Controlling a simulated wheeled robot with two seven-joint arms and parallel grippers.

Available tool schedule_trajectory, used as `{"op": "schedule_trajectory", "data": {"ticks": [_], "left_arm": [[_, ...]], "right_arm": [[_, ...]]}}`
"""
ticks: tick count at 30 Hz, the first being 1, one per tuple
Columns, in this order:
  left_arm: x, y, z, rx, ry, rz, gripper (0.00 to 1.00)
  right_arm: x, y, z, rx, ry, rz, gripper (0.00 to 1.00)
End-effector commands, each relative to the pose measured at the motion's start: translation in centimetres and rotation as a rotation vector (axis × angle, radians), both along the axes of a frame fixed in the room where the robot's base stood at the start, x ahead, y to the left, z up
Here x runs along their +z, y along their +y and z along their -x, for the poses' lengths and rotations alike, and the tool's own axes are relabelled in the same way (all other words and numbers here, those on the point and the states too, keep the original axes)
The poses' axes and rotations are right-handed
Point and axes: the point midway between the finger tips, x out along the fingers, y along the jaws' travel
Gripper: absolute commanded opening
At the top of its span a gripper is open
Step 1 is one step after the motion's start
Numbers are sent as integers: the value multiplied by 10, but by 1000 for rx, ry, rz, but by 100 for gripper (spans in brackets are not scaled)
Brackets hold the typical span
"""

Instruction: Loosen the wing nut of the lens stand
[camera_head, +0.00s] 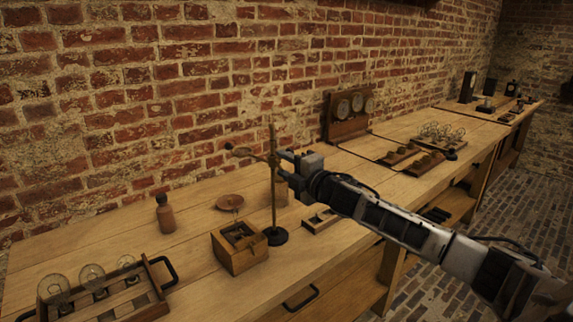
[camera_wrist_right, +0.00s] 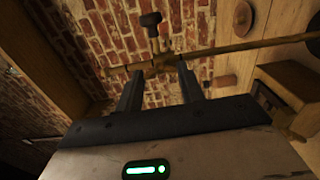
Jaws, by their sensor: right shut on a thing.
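The lens stand (camera_head: 274,200) is a thin brass rod upright on a round black base (camera_head: 277,236) on the bench. A short cross arm with a dark knob (camera_head: 241,152) points left from its clamp near the top. My right gripper (camera_head: 282,163) reaches in from the right at clamp height. In the right wrist view the rod (camera_wrist_right: 235,47) runs across the picture, and the brass clamp part (camera_wrist_right: 157,64) lies between the tips of the right gripper (camera_wrist_right: 159,75). The gripper is shut on the wing nut there, whose shape is mostly hidden. My left gripper is not in view.
A small wooden box (camera_head: 238,249) stands close to the rod's base. A gauge panel (camera_head: 347,118) stands by the brick wall.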

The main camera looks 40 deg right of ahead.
Motion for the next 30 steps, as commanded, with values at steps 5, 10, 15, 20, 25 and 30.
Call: {"op": "schedule_trajectory", "data": {"ticks": [5,10,15,20,25,30], "left_arm": [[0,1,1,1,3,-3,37],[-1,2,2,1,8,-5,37],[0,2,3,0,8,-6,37],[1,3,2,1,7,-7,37],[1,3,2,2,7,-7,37],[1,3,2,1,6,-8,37]], "right_arm": [[0,0,0,1,-13,167,15],[0,0,0,2,-24,315,15],[0,1,0,2,-34,440,15],[0,1,0,2,-41,527,15],[0,1,0,2,-46,586,15],[0,1,0,2,-49,615,15]]}}
